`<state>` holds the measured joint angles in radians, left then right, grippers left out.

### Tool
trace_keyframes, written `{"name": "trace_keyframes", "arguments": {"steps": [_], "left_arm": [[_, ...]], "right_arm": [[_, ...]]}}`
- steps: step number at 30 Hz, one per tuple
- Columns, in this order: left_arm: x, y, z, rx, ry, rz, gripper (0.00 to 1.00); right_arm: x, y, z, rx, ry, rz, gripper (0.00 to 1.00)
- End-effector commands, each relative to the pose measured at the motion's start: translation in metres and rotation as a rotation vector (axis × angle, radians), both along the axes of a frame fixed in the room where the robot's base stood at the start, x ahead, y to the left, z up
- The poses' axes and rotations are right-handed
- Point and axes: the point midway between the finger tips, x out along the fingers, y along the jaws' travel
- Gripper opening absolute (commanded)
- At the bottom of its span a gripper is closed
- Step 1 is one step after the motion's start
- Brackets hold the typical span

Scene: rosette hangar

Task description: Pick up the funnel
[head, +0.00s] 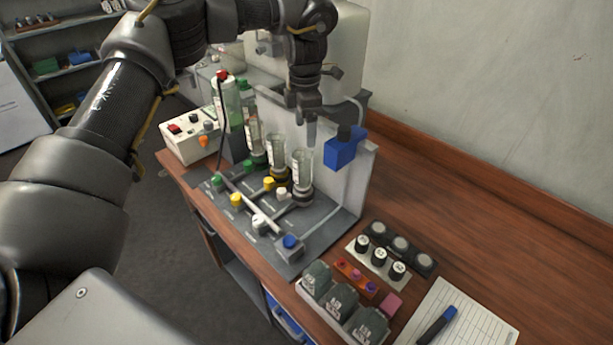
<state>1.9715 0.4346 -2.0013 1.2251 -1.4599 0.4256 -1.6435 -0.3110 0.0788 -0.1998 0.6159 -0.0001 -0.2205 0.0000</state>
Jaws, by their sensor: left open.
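I cannot pick out a funnel with certainty in the head view. Several clear, labelled vessels stand in a row on the grey rig (340,200); the front one (302,170) has a dark base, and another (277,152) with amber at its bottom stands behind it. My left gripper (326,136) points down from above, open, just above and to the right of the front vessel. A blue block (344,150) shows at its right finger; I cannot tell whether they touch. My right gripper is not in view.
A white control box (192,140) stands left of the rig. The wooden bench (480,235) is clear at right.

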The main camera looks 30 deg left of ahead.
Motion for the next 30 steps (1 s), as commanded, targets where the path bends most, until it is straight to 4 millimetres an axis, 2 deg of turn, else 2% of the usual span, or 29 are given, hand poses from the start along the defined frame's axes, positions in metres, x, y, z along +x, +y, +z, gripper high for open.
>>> {"name": "trace_keyframes", "arguments": {"steps": [2,6,9,15,22,26,30], "left_arm": [[0.000,0.001,-0.003,-0.001,-0.001,0.003,0.77],[-0.002,0.004,-0.008,-0.001,0.001,0.006,0.77],[-0.002,0.004,-0.023,-0.001,0.004,0.006,0.77],[-0.002,0.003,-0.051,-0.001,0.003,0.005,0.77],[-0.001,0.002,-0.059,-0.001,-0.001,0.003,0.77],[-0.001,0.004,-0.068,0.000,0.003,0.003,0.77],[-0.002,0.008,-0.088,0.001,0.004,0.002,0.77]], "right_arm": [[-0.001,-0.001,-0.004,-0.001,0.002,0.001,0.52],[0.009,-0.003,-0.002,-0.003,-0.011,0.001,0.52],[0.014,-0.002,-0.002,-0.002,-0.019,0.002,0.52],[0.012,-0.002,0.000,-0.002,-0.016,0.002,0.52],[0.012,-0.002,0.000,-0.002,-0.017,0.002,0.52],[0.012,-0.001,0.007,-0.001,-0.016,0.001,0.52],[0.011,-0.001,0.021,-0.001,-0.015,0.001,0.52]]}}
